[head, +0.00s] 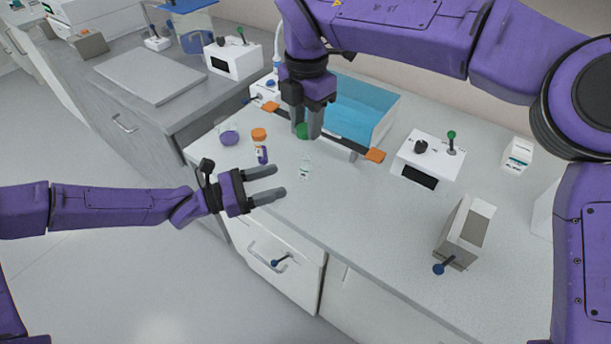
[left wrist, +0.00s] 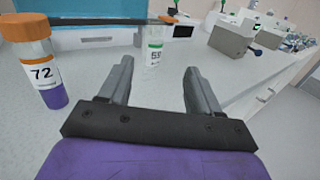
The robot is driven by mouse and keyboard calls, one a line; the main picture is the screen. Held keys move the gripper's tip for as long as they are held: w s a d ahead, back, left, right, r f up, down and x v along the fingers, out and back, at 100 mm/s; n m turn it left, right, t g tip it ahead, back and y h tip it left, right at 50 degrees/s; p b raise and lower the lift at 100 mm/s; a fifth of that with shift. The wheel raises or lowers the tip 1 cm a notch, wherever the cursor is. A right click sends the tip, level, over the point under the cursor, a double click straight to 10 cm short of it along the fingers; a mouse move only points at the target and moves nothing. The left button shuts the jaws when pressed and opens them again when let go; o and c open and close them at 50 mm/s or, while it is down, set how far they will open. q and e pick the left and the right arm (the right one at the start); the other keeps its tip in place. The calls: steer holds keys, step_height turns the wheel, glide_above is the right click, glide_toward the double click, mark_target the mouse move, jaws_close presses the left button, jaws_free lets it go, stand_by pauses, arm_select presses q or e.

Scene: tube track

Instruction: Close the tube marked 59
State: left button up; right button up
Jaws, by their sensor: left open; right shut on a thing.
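The tube marked 59 (head: 305,168) is clear with a white label and a green band. It stands upright on the bench, and no cap shows on it. It also shows in the left wrist view (left wrist: 154,48), straight ahead between and beyond my left fingers. My left gripper (head: 282,181) is open and empty, just left of the tube and apart from it; its fingers also show in the left wrist view (left wrist: 158,85). My right gripper (head: 308,134) is shut on a green cap (head: 301,130), held above and behind the tube. The fingers partly hide the cap.
An orange-capped tube marked 72 (left wrist: 38,62) with purple contents stands left of tube 59. A blue bin (head: 362,105) and a dark bar with orange ends (head: 358,146) lie behind.

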mark_target(309, 170)
arm_select(q)
steer(key=w+d, duration=0.1)
steer(key=w+d+f, duration=0.1)
steer(key=w+d, duration=0.1)
steer(key=shift+d+f, duration=0.2)
steer(key=shift+d, duration=0.1)
arm_select(e)
steer(key=shift+w+f, duration=0.35)
steer(key=shift+w, duration=0.25)
steer(key=shift+w+f, duration=0.35)
steer(key=shift+w, duration=0.2)
arm_select(q)
steer(key=x, duration=0.5)
steer(key=shift+s+d+r, duration=0.15)
steer(key=shift+d+r, duration=0.15)
steer(key=shift+d, duration=0.05)
arm_select(e)
steer(key=shift+s+r, duration=0.25)
steer(key=shift+s, duration=0.2)
arm_select(q)
steer(key=shift+w+d+f, duration=0.15)
steer(key=shift+w+d, duration=0.25)
steer(key=shift+d, duration=0.1)
arm_select(e)
steer(key=shift+w+d+f, duration=0.1)
steer(key=shift+w+f, duration=0.05)
steer(key=shift+w, duration=0.1)
